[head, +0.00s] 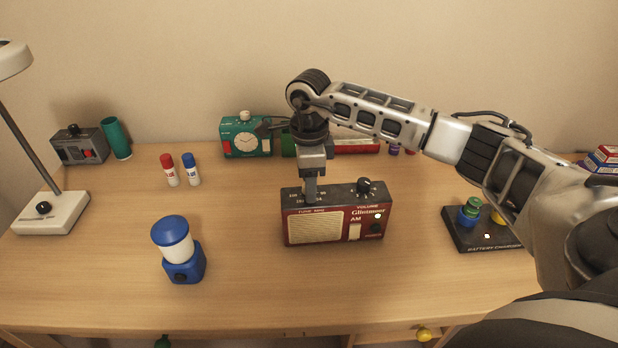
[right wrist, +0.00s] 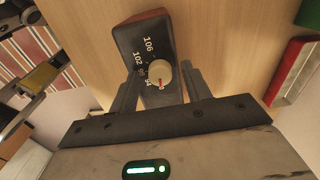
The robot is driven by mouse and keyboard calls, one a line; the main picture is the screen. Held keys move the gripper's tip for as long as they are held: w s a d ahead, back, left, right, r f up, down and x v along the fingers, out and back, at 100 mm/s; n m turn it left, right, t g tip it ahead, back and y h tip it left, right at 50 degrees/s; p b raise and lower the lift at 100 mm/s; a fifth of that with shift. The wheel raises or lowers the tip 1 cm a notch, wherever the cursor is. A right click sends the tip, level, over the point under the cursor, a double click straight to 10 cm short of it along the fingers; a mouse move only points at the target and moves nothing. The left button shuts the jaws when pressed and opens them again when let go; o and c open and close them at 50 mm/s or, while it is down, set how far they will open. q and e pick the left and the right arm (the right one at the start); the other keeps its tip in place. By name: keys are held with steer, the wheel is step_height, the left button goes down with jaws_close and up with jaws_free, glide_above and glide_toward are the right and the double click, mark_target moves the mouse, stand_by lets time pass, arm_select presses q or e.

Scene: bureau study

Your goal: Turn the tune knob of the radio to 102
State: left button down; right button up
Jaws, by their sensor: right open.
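The red and black radio (head: 318,225) stands upright on the desk, its speaker grille facing me. Its tune knob is at the left of its top, mostly hidden by my right gripper (head: 311,192) in the head view. In the right wrist view the cream tune knob (right wrist: 159,75) has a red mark pointing near the low end of the scale, around 94 or below; 102 and 106 are printed farther round. My right gripper (right wrist: 163,80) points down, open, with one finger on each side of the knob. Contact with the knob is not visible. My left gripper is not in view.
The black volume knob (head: 365,186) stands at the radio's top right. A blue lantern (head: 183,252) is at left, a battery charger (head: 470,241) at right. The desk in front of the radio is clear.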

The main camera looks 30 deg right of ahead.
steer(key=c, duration=1)
